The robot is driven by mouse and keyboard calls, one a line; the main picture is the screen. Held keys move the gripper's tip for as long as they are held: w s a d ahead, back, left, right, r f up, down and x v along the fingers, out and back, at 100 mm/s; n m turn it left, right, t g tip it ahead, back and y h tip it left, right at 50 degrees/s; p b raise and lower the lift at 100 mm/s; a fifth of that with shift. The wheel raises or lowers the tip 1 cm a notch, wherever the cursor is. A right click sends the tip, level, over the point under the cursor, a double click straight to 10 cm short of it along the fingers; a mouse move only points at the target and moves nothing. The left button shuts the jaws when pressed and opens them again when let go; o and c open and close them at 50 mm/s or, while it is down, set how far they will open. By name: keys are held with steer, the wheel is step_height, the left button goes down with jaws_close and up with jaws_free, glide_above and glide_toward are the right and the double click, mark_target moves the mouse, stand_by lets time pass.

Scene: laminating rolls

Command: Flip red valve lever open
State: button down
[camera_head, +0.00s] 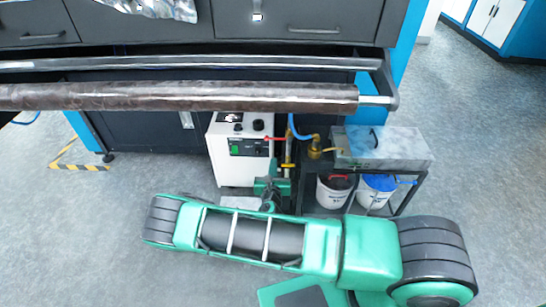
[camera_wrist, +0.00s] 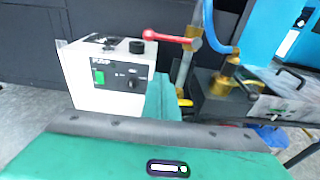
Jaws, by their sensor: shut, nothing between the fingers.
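The red valve lever (camera_wrist: 165,37) sticks out to the left, roughly level, from a brass valve (camera_wrist: 193,40) on an upright pipe. In the head view the red lever (camera_head: 275,139) shows beside the white control box. My gripper (camera_wrist: 160,88) is shut and empty. In the wrist view its green tip stands below the red lever, apart from it in the picture. In the head view my gripper (camera_head: 268,186) is low in front of the pipe, partly hidden by my own arm.
A white control box (camera_wrist: 95,75) stands left of the pipe. A yellow handle (camera_wrist: 185,102) sits lower on the pipe. A brass fitting with a blue hose (camera_head: 315,149) and a grey metal tank (camera_head: 385,150) are to the right. A long dark roll (camera_head: 180,97) hangs above.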

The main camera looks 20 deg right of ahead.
mark_target(278, 139)
steer(key=x, duration=0.9)
steer(key=shift+s+r, duration=0.15)
steer(key=shift+r, duration=0.85)
steer(key=shift+s+r, duration=0.15)
steer(key=shift+r, duration=0.85)
steer(key=shift+a, duration=0.2)
